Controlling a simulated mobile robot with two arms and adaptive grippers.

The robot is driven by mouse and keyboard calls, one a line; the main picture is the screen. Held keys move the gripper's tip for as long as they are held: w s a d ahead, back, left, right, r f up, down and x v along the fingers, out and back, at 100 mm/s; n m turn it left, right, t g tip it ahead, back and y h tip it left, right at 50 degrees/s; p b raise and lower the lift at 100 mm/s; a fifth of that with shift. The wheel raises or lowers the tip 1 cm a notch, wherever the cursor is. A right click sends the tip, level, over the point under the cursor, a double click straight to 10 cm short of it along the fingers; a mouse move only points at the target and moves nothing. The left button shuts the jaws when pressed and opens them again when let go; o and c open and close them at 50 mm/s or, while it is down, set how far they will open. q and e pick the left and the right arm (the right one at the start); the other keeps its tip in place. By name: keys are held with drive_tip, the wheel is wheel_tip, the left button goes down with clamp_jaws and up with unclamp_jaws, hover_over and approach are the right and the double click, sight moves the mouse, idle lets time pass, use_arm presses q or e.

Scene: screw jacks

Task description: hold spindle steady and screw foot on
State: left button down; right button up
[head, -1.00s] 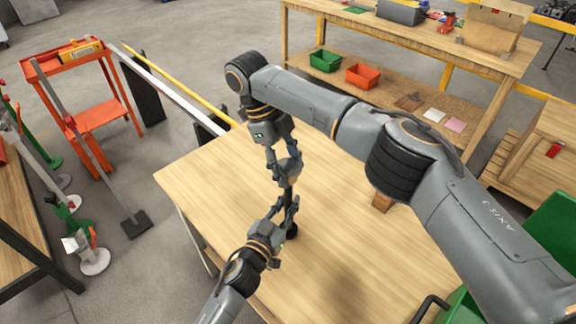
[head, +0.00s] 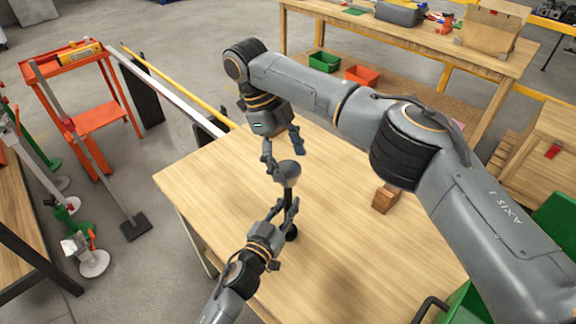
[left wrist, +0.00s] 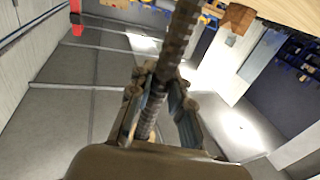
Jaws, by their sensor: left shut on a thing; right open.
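The dark threaded spindle (head: 287,196) stands roughly upright above the wooden table. My left gripper (head: 284,208) is shut on it; the threaded rod also shows between the fingers in the left wrist view (left wrist: 178,40). The grey cup-shaped foot (head: 288,170) sits at the spindle's top end; how far it is threaded on cannot be told. My right gripper (head: 281,150) is open above the foot, its fingers spread, one near the foot's left side and the other up and to the right. It holds nothing. A black round part (head: 291,234) shows below the left gripper.
The wooden table (head: 350,255) is mostly clear, with a small wooden block (head: 385,199) right of the grippers. A green bin (head: 550,235) stands at the right edge. An orange cart (head: 95,112) and a rear workbench (head: 400,42) stand apart.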

wheel_tip(320, 180, up, 2)
drive_tip(key=shift+c, duration=0.4)
